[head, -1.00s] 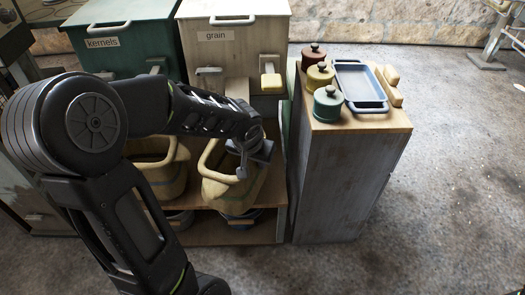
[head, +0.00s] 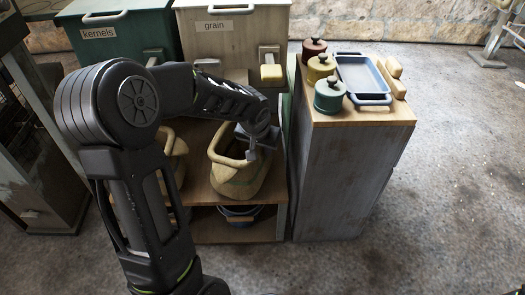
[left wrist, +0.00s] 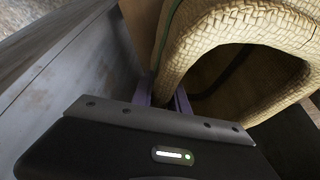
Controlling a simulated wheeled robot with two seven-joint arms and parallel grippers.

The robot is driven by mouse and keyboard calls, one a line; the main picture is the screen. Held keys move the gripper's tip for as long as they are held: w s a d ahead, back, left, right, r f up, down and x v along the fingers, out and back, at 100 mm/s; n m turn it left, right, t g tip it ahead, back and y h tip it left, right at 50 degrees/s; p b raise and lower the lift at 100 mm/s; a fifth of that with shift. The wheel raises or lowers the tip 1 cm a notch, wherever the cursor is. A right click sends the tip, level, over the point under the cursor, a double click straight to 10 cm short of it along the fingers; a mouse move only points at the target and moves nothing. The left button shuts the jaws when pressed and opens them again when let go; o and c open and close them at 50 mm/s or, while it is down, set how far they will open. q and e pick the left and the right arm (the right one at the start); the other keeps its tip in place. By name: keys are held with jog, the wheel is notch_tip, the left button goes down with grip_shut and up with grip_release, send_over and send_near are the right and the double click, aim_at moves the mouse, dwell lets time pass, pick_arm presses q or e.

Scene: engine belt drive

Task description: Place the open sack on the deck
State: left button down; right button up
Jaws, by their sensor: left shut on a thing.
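The open sack (head: 240,180) is tan, woven and wide-mouthed, with a thick rolled rim. It is in front of the grain bin, over or on the wooden deck (head: 199,192); I cannot tell whether its base touches. My left gripper (head: 251,153) is shut on the rim at the sack's right side. In the left wrist view the sack's rim (left wrist: 215,35) rises just beyond the fingertips (left wrist: 168,100), and its dark inside shows. My right gripper is not in view.
A second woven sack (head: 177,160) stands left, partly behind my arm. The grain bin (head: 232,55) and kernels bin (head: 115,50) stand behind. At right, a grey cabinet (head: 340,180) carries lidded pots (head: 329,95) and a blue tray (head: 362,78). A bucket (head: 240,215) sits below.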

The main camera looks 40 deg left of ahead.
pick_arm(q)
jog(key=shift+f, duration=0.15)
jog(key=c, duration=1.3)
grip_release()
jog(key=shift+r, duration=0.2)
notch_tip(320, 180, up, 10)
jog(key=p, duration=0.5)
send_over(258, 148)
jog(key=shift+w+r, duration=0.1)
jog(key=shift+s+d+r, duration=0.1)
jog(key=shift+s+r, duration=0.2)
jog(key=shift+r, duration=0.15)
